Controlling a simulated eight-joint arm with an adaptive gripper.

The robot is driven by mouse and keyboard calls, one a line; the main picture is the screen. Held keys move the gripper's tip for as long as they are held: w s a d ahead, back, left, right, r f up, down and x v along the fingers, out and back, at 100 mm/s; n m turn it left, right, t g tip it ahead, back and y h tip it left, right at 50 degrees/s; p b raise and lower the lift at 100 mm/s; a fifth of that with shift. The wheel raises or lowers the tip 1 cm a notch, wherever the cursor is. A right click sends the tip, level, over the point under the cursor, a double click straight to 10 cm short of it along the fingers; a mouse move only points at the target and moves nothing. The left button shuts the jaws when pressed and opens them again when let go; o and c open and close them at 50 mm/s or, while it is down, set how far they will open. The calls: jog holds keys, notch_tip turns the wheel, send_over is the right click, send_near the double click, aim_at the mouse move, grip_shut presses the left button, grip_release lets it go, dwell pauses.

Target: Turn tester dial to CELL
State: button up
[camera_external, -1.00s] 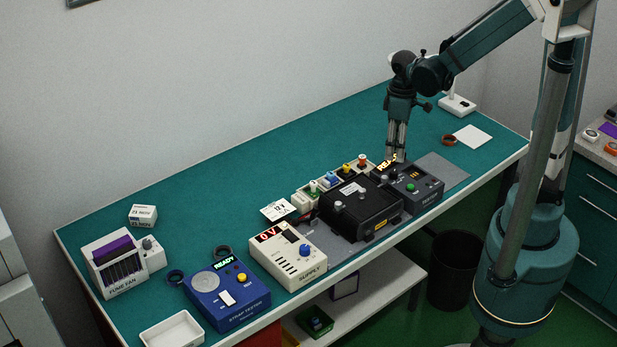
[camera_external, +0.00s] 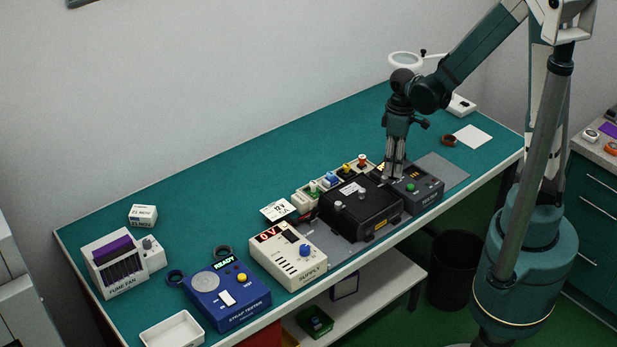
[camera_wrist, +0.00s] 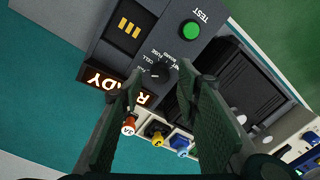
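The tester (camera_external: 418,189) is a dark grey box at the right end of the row on the bench, and it fills the upper part of the wrist view (camera_wrist: 168,28). Its black dial (camera_wrist: 157,74) has small white labels around it, CELL among them; its exact setting is hard to read. My gripper (camera_wrist: 158,90) points down over the tester with its fingers apart, one on each side of the dial in the wrist view. I cannot tell whether they touch it. The fingers also show in the external view (camera_external: 393,178).
The tester has a green TEST button (camera_wrist: 190,31) and a lit READY display (camera_wrist: 113,86), partly covered by a finger. A black case (camera_external: 355,208) stands close beside it. Coloured fuse holders (camera_external: 332,181) line the back.

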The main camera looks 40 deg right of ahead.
jog(key=shift+f, duration=0.9)
jog(key=c, duration=0.9)
